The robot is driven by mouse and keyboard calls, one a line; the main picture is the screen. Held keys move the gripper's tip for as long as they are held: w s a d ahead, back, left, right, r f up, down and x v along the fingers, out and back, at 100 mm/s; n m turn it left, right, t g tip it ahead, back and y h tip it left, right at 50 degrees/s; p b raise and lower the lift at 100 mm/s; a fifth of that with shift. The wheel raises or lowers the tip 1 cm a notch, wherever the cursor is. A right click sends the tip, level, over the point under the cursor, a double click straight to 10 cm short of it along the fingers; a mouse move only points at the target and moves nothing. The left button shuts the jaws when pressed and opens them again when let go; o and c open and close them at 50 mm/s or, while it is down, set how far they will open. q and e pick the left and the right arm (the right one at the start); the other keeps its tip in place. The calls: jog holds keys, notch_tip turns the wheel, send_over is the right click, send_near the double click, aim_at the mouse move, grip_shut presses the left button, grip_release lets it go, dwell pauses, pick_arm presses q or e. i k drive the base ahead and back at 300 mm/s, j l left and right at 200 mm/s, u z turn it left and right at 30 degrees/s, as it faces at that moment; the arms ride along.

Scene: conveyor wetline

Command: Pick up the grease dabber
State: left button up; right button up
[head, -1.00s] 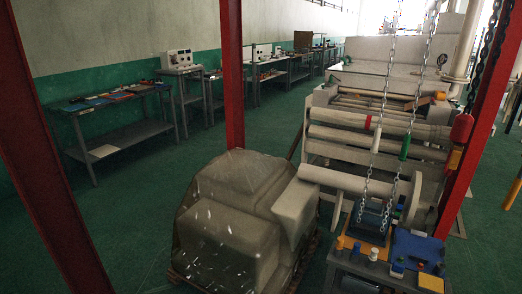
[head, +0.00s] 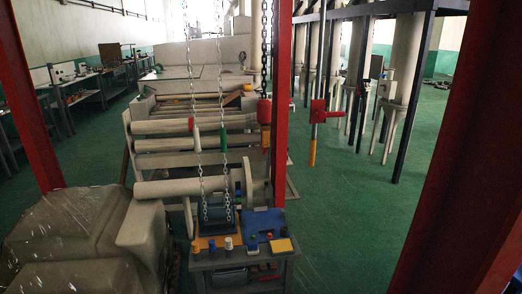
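I cannot make out which item is the grease dabber; the candidates are too small to tell. A grey workbench (head: 224,264) stands at the bottom centre of the head view. Along its front edge stand a small orange-topped item (head: 196,247), a blue one (head: 212,245) and a white one (head: 228,243). A yellow block (head: 281,245) lies at the right front corner. A blue panel (head: 263,222) lies behind it, with small green and red items near its front. Neither of my grippers is in view.
A plastic-covered bulky load (head: 70,245) sits left of the bench. Behind the bench is a roller machine (head: 165,145) with hanging chains (head: 192,110). Red posts stand at left (head: 28,100), centre and right (head: 455,190). Green floor (head: 340,225) is open right of the bench.

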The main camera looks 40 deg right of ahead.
aim_at(252, 249)
jog(key=z, duration=1.2)
